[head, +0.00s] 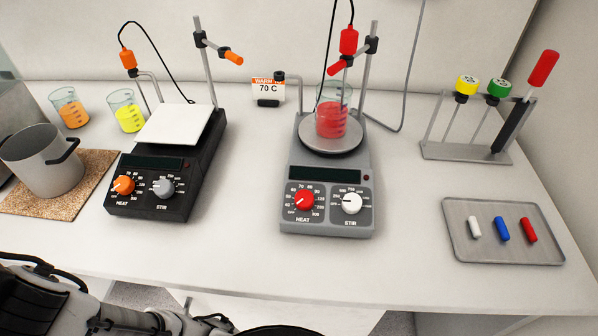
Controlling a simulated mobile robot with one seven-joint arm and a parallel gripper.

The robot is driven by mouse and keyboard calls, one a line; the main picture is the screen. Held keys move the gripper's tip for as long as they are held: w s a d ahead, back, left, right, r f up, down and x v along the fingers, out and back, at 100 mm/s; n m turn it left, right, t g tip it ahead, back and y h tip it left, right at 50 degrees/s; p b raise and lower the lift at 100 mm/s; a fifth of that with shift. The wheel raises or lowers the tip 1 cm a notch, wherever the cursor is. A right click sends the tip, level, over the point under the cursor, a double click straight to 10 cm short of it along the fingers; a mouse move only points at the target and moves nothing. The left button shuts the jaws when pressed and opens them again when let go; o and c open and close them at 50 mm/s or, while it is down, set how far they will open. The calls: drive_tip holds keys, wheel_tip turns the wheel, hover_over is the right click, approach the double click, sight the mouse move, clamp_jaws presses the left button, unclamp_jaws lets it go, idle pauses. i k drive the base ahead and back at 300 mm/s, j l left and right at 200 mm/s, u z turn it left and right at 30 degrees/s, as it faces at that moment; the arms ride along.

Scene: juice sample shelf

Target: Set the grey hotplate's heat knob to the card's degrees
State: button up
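The grey hotplate (326,232) stands in the middle of the bench. Its red heat knob (304,200) is at the front left of its panel, ringed by printed degree marks. The knob's white pointer seems to face lower left, but the exact mark is too small to read. A white stir knob (351,203) sits to its right. The card (268,88), with an orange top band, reads 70 C and stands behind the hotplate to the left. A beaker of red liquid (332,119) sits on the round plate. My gripper is not in view; part of my arm shows at the lower left.
A black hotplate (155,205) with an orange heat knob (124,185) stands to the left. Farther left are a pot (42,163) and two beakers. At right are a tray (503,255) with stir bars and a rack (465,152). Bench in front is clear.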

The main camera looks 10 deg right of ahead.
sight(304, 199)
drive_tip(key=k+l+u, duration=0.3)
drive_tip(key=k, duration=0.2)
drive_tip(key=k+u, duration=0.3)
drive_tip(key=k, duration=0.2)
